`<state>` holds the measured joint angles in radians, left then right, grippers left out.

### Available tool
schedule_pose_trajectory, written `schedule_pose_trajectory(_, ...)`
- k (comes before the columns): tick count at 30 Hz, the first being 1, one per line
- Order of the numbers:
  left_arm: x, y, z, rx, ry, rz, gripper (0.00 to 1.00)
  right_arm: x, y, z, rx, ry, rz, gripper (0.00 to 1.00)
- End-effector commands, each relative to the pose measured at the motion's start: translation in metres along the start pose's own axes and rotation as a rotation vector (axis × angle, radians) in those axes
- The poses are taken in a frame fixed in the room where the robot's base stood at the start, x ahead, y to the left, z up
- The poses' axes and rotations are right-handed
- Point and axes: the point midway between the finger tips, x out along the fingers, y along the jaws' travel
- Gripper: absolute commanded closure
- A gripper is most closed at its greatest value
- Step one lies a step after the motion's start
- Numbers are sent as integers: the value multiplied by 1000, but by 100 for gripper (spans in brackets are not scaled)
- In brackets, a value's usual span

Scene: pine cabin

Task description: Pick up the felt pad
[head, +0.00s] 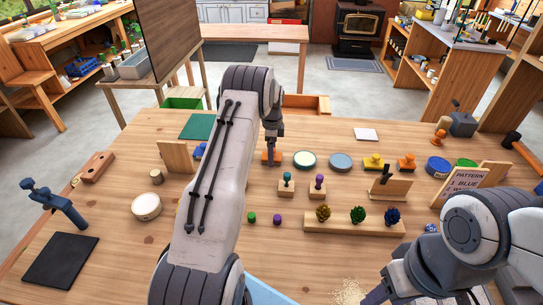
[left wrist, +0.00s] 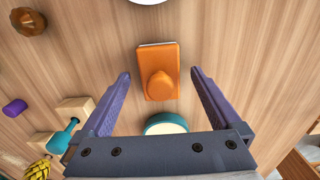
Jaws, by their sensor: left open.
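An orange block with a rounded knob on top (left wrist: 160,80) and a thin pale layer along one edge seems to be the felt pad. It lies flat on the wooden table. In the head view it shows as an orange patch (head: 265,157) below my left gripper (head: 272,160), which partly covers it. In the left wrist view my left gripper (left wrist: 160,75) is open, one purple finger on each side of the block with gaps between. It holds nothing. My right arm comes in at the lower right, but its fingertips cannot be made out.
A teal-rimmed round tin (head: 304,160) stands close to the right of the block. A grey tin (head: 340,162) and yellow (head: 373,162) and orange (head: 407,162) knobbed blocks follow. Teal (head: 286,183) and purple (head: 318,186) handled stamps stand nearer. A wooden upright (head: 174,157) stands left.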

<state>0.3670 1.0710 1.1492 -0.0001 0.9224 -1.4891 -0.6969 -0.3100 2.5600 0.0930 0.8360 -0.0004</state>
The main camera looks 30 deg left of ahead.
Motion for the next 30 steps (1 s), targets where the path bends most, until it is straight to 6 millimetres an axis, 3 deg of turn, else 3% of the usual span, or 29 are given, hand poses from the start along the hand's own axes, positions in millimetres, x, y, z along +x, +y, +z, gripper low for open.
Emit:
schedule_pose_trajectory(9,9,0,0,-1,0,-2,3,-1,0,0,0,0,0,48)
schedule_pose_trajectory(10,9,0,0,-1,0,-2,6,-1,0,0,0,0,0,48)
schedule_pose_trajectory(17,9,0,0,-1,0,-1,94,-1,0,0,0,0,0,48)
schedule_pose_trajectory(30,-1,0,-1,1,0,-2,95,-8,-1,0,0,0,0,48)
